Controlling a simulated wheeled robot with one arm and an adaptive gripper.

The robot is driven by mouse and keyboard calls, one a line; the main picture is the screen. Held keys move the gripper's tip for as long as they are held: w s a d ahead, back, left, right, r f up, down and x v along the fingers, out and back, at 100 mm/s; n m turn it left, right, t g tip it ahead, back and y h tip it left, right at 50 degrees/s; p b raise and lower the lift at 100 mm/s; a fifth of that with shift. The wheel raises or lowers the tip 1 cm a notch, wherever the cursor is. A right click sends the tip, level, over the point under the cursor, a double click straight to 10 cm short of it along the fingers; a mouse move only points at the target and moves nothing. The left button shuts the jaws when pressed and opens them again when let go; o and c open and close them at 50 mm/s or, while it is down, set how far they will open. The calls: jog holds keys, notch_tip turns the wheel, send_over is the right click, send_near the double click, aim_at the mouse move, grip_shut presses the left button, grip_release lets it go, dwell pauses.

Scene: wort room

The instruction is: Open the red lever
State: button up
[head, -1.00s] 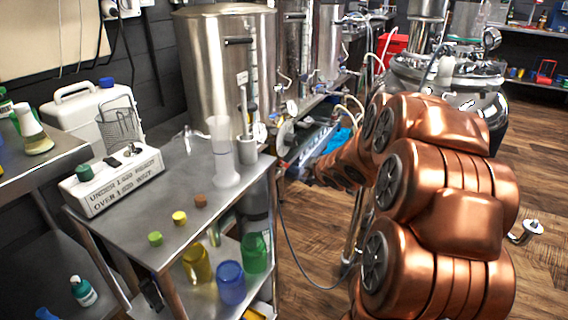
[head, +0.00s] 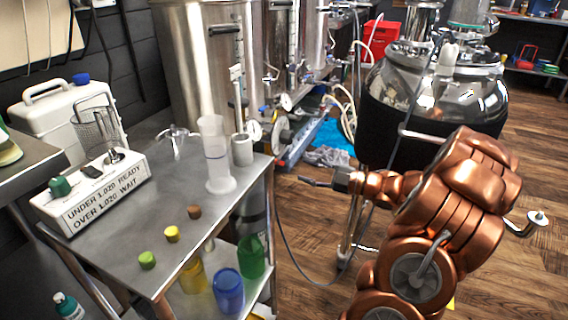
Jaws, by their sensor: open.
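I cannot clearly make out a red lever. A small reddish spot (head: 325,99) shows among the hoses and valves below the steel kettles, too small to name. My gripper (head: 308,181) is at the left end of my copper arm, right of the steel table's corner and over the wooden floor. It is small and seen from the side, with nothing visible in it. It appears apart from the table and the fittings.
A steel table (head: 140,210) at left holds a clear cylinder (head: 217,165), a white sign box (head: 90,190) and small coloured caps. Steel kettles (head: 195,70) stand behind. A dark-jacketed round vessel (head: 425,115) stands behind my arm. Open wooden floor (head: 305,240) lies between table and arm.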

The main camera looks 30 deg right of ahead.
aim_at(282, 163)
jog(key=shift+b+x, duration=0.7)
jog(key=shift+x, duration=3)
grip_shut()
